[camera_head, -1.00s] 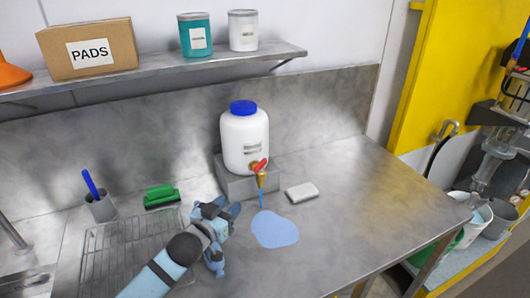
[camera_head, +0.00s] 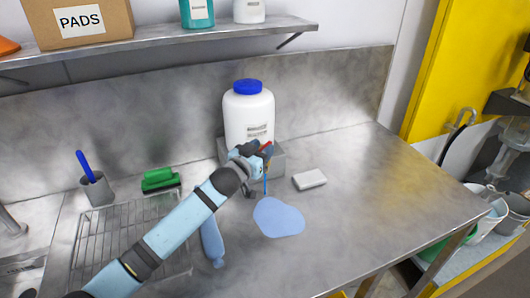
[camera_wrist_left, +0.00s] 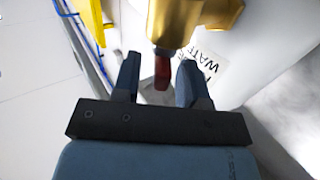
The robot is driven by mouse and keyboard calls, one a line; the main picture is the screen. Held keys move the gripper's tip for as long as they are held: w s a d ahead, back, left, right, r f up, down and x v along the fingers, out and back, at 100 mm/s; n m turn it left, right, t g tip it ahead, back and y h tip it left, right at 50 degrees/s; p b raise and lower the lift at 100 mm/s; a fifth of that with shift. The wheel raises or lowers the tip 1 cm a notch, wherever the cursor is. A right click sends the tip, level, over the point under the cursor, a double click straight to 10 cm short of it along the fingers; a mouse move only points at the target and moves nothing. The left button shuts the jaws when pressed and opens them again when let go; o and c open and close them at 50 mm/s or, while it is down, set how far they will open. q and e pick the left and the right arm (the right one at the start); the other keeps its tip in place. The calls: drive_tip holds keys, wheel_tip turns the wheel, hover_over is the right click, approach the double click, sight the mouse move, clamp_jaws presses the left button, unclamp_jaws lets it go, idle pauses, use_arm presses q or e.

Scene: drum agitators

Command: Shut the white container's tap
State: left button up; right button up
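The white container (camera_head: 248,113) with a blue lid stands on a grey block at the back of the counter. Its tap has a red handle (camera_head: 267,147), partly hidden by my left gripper (camera_head: 262,158). A blue stream (camera_head: 265,186) runs below the tap to a blue puddle (camera_head: 279,217) on the counter. In the left wrist view, the brass tap body (camera_wrist_left: 178,22) is ahead and the red handle (camera_wrist_left: 162,72) lies between the two open fingers of my left gripper (camera_wrist_left: 159,65). A gap shows on each side of the handle. My right gripper is not in view.
A white block (camera_head: 309,179) lies right of the puddle. A light blue elongated object (camera_head: 212,243) lies beside my left arm. The right counter is clear.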

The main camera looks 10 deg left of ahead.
use_arm(q)
drive_tip(key=shift+x, duration=0.8)
drive_tip(key=shift+w+d, duration=0.1)
drive_tip(key=shift+w, duration=0.1)
clamp_jaws()
drive_tip(key=shift+r, duration=0.1)
